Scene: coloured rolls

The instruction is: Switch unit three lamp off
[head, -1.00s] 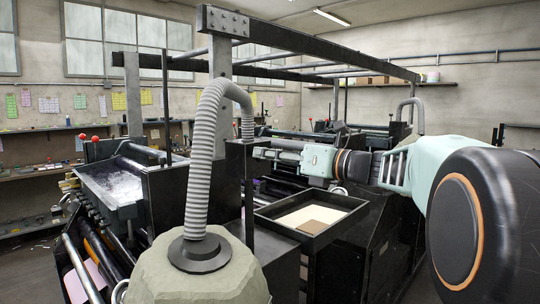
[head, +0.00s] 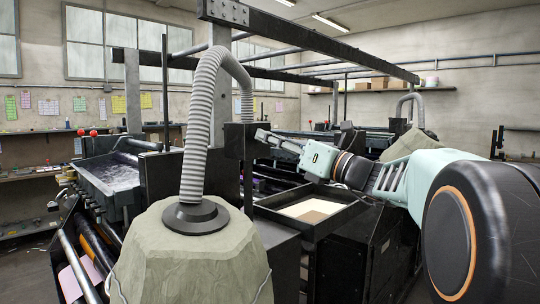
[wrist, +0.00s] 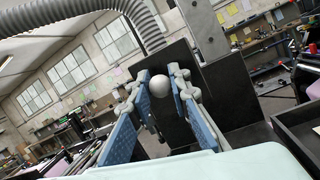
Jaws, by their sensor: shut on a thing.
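A grey ball-shaped knob (wrist: 160,87) stands in front of a black upright panel (wrist: 190,110) in the wrist view. My gripper (wrist: 159,77) has its two blue-padded fingers on either side of the knob and is shut on it. In the head view my gripper (head: 262,136) reaches left to a black box (head: 237,142) on a post beside the grey hose; the knob itself cannot be made out there. No lamp can be clearly picked out, nor whether one is lit.
A ribbed grey hose (head: 201,120) rises from a pale stone-like housing (head: 190,260) in front. An open black tray (head: 285,230) with light sheets lies below my arm. A dark overhead beam (head: 310,48) crosses above. A liquid-filled trough (head: 112,178) is at left.

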